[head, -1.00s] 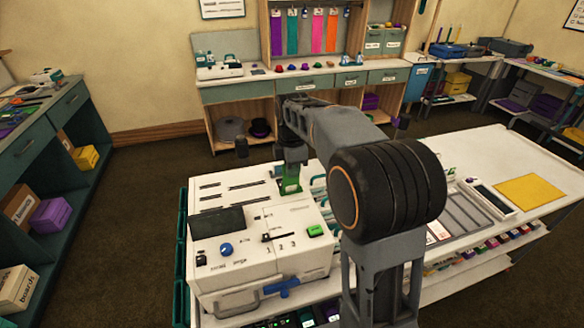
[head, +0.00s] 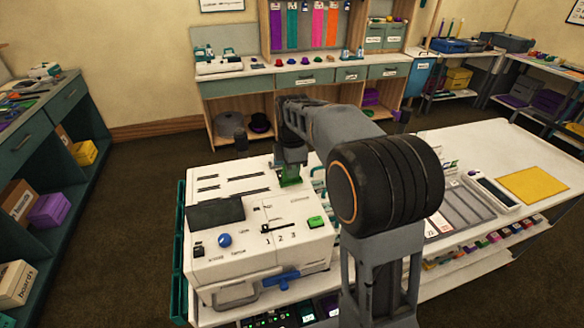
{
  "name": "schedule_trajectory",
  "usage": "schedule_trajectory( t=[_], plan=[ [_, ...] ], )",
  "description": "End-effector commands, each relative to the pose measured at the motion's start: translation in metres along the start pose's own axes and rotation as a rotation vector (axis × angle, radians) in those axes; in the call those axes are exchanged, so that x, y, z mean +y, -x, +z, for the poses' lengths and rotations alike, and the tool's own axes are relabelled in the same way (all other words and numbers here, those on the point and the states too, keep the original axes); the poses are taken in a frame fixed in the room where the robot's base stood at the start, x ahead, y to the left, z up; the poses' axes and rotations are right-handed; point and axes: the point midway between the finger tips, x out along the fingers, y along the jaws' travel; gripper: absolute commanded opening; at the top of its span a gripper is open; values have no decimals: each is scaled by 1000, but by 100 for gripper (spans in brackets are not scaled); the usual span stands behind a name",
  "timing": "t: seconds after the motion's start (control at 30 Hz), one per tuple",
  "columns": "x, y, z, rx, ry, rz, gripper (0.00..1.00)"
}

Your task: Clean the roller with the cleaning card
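The white machine (head: 230,255) stands on the near end of the white table. Its top has dark slots, a dark screen (head: 215,213), a blue knob (head: 225,240), a slider marked 1 2 3 and a green button (head: 316,222). A blue lever (head: 282,278) is on its front. My gripper (head: 290,168) points down over the back right of the machine's top. It appears shut on a green card, likely the cleaning card (head: 290,181), whose lower end is at the machine top. Whether the card is inside a slot is unclear. The roller is not visible.
My arm hides the table's middle. A grey tray (head: 460,212), a white device (head: 490,192) and a yellow sheet (head: 533,185) lie on the table to the right. Small coloured items line the shelf below. A back workbench (head: 300,82) and left bench (head: 45,120) stand across open floor.

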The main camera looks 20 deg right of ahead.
Motion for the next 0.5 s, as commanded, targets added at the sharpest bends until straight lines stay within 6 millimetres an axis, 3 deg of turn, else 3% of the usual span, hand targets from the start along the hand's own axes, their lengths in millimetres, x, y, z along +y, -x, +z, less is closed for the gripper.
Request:
schedule_trajectory(
  t=[0.5],
  plan=[
    [0,-19,0,0,0,0,0]
  ],
)
